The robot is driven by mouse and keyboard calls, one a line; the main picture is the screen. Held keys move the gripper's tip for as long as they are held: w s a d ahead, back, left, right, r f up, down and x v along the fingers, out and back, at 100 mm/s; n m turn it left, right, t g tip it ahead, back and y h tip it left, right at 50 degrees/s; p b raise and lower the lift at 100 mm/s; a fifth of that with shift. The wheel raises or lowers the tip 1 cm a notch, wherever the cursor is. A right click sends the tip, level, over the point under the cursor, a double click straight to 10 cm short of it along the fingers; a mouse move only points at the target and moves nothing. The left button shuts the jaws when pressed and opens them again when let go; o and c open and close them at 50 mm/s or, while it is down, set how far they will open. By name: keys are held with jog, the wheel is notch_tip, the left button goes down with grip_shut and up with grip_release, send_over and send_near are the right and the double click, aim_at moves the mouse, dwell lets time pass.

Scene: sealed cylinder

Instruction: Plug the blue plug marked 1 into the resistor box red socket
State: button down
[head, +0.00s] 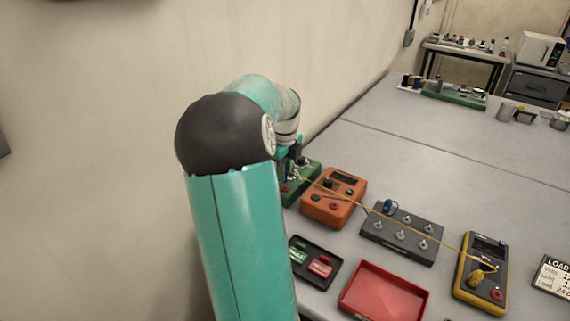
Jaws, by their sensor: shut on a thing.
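My gripper (294,158) is small and partly hidden behind my arm, low over a green unit (305,178) by the wall. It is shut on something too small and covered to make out. A blue plug-like piece (389,207) stands at the back left of a grey box (412,247) with several knobs, to the right of my gripper. I cannot read a mark on it. No label shows which box is the resistor box. A red spot, perhaps a socket (284,189), shows at the green unit's left front.
A yellow lead (400,225) runs from near my gripper across an orange meter (345,187) and the grey box to a yellow meter (494,262). A black tray (330,278) with green and red pieces and a red tray (390,285) lie in front.

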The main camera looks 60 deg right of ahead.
jog(key=shift+f, duration=0.9)
jog(key=shift+f, duration=0.25)
dwell(1.4)
jog(key=c, duration=1.2)
grip_release()
notch_tip(320, 180, up, 14)
jog(key=shift+f, duration=0.1)
jog(key=shift+s, duration=0.1)
